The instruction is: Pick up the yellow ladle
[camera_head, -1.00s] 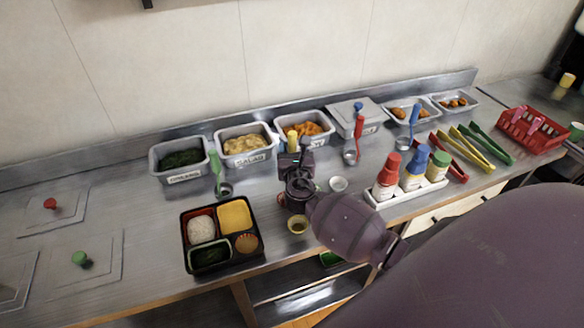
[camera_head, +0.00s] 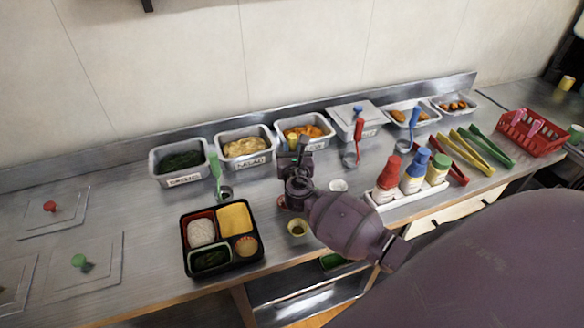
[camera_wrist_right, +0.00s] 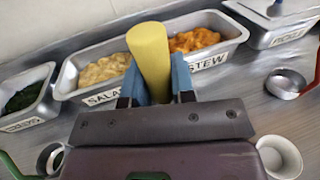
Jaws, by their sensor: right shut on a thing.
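The yellow ladle's handle (camera_wrist_right: 150,62) stands upright between the blue-grey fingers of my right gripper (camera_wrist_right: 158,85) in the right wrist view. The gripper is shut on the handle, whose top sticks up past the fingers. In the head view, my right gripper (camera_head: 294,158) is in front of the stew tray, and only the handle's yellow top (camera_head: 293,141) shows. The ladle's bowl is hidden behind the gripper and wrist. My left gripper is in neither view.
A black bento box (camera_head: 221,274) lies left of my right gripper. A green ladle (camera_head: 215,170) stands before the salad tray (camera_head: 246,162); a red ladle (camera_head: 358,132) is to the right. Small cups (camera_head: 338,185) and a bottle rack (camera_head: 402,201) are close by.

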